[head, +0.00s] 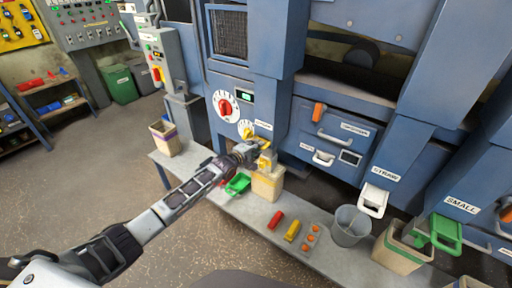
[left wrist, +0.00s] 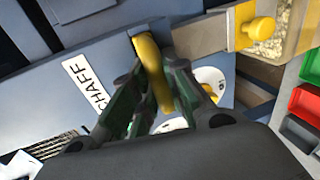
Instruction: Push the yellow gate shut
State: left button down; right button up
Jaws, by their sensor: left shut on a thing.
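The yellow gate (head: 265,160) is at the chute on the blue machine's front, above a tan bin (head: 266,183). My left gripper (head: 250,150) reaches it from the left and hides part of it. A yellow end piece with a round knob (left wrist: 257,28) shows to the right, beside a bin of grain. I cannot tell how far open the gate is. My right gripper is not in view.
A grey bench (head: 262,222) runs below the machine. White (head: 373,200) and green (head: 445,232) gates project at right. The floor at left is clear.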

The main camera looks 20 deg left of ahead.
pick_arm(q)
jog(key=c, duration=1.7)
grip_release()
jog(key=shift+d, duration=0.25)
jog(key=shift+o, duration=1.4)
jog(key=shift+w+d, duration=0.1)
jog(key=shift+w, duration=0.05)
jog(key=shift+s+a, duration=0.35)
jog(key=shift+s, duration=0.15)
jog(key=v, duration=1.1)
jog(key=shift+d, duration=0.1)
